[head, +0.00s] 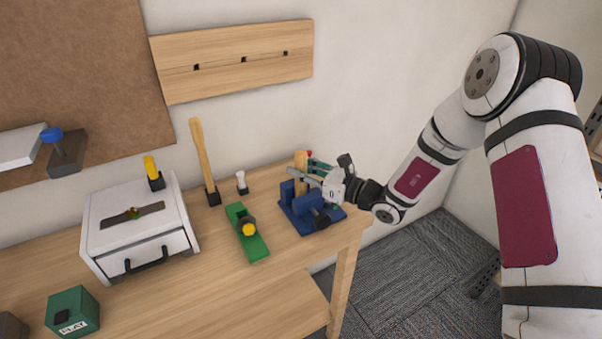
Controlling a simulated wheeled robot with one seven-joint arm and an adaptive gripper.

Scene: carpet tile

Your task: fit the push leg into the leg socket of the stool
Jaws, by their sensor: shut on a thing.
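My gripper (319,177) is at the right end of the bench, above a blue vise-like fixture (312,210). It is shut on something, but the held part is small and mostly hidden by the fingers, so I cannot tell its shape. A light wooden piece (300,159) stands upright at the left of the fingers, by the fixture; it may be part of the stool. Whether the fingers touch it is unclear. I cannot make out the push leg or the leg socket for certain.
On the wooden bench (230,285) are a green block with a yellow knob (249,231), a wooden handle in a black holder (201,160), a small white-topped peg (241,181) and a white drawer box (140,228). A teal item (318,164) lies behind my gripper.

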